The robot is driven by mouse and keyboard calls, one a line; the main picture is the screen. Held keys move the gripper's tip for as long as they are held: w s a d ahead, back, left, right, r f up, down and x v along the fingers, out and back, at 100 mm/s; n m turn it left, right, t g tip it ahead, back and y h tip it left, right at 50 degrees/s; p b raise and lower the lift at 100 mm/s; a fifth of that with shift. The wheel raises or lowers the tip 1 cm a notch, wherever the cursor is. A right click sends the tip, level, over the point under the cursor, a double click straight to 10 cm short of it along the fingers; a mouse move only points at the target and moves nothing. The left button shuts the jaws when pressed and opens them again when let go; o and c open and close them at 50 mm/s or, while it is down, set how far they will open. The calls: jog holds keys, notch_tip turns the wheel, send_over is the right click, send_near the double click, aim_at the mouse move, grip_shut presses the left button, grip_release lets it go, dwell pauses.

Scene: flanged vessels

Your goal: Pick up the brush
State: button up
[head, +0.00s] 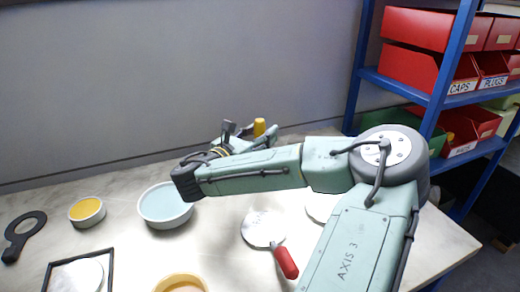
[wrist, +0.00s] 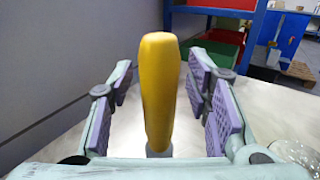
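A yellow handle (wrist: 160,90) stands roughly upright in the wrist view, between the purple-padded fingers of my gripper (wrist: 165,120). It looks like the brush's handle, but its lower end is hidden and no bristles show. The fingers are apart, with a gap between the handle and the left pads. The handle is closer to the right pads; I cannot tell whether it touches them. In the head view the yellow top (head: 259,127) shows beyond my arm, at my gripper (head: 248,135).
On the table are a pale blue bowl (head: 166,206), a yellow-filled dish (head: 87,211), a black ring-ended tool (head: 20,236), a black frame (head: 107,262), a red-handled white disc (head: 263,228) and a yellow-rimmed dish (head: 181,281). A blue shelf (head: 452,100) with bins stands right.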

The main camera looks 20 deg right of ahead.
grip_shut()
dwell(0.3)
dwell(0.3)
